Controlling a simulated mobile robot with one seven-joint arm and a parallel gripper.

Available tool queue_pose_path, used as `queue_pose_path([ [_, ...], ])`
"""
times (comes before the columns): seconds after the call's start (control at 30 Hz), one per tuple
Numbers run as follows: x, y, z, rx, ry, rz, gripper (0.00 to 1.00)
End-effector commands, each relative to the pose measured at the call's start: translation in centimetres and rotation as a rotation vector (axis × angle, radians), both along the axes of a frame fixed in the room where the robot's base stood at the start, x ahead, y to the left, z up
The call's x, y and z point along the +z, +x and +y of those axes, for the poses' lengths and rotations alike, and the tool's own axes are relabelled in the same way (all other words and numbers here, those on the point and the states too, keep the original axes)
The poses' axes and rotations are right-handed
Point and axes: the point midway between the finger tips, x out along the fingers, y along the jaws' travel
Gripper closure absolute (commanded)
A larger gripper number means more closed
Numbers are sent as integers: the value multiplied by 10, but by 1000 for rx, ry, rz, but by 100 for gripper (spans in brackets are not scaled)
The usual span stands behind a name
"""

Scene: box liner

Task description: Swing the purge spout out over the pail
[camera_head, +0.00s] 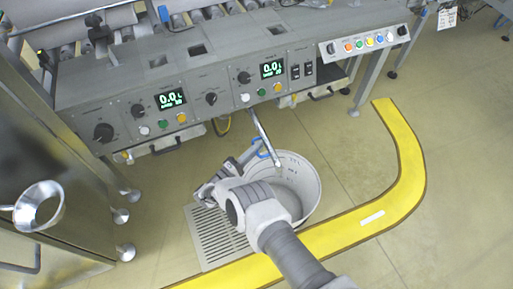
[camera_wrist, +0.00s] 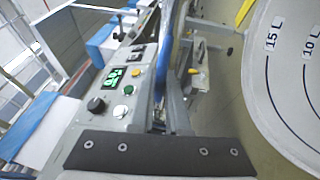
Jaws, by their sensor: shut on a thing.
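The purge spout (camera_head: 263,131) is a thin metal tube that slopes down from the front of the grey console in the head view. Its lower end overlaps the back part of the pail's opening in the picture. A blue handle (camera_head: 264,153) sits beside the tube. My gripper (camera_head: 256,152) is shut on the blue handle, which also shows as a blue strip between the fingers in the wrist view (camera_wrist: 163,62). The white pail (camera_head: 311,180) stands on the floor below, partly hidden by my arm. Its litre marks show in the wrist view (camera_wrist: 285,95).
The console (camera_head: 220,87) has lit displays, knobs and buttons above the pail. A floor grate (camera_head: 212,236) lies left of the pail. A curved yellow floor strip (camera_head: 409,165) runs to the right and front. A metal funnel (camera_head: 39,205) and steel cabinet stand at the left.

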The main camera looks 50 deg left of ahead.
Motion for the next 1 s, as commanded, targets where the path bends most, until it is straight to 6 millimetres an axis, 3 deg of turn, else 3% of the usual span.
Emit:
queue_pose_path([
  [0.1, -1, 0, -1, -1, -1, 1, 100],
  [0.13, -1, 0, -1, -1, -1, 1, 85],
  [0.3, 0, 0, 0, 0, 0, 0, 56],
  [0.67, -1, -5, 0, 2, 0, 0, 56],
  [0.87, -6, -37, -3, 3, -1, 1, 56],
  [1.0, -12, -72, -7, 5, -1, 1, 56],
])
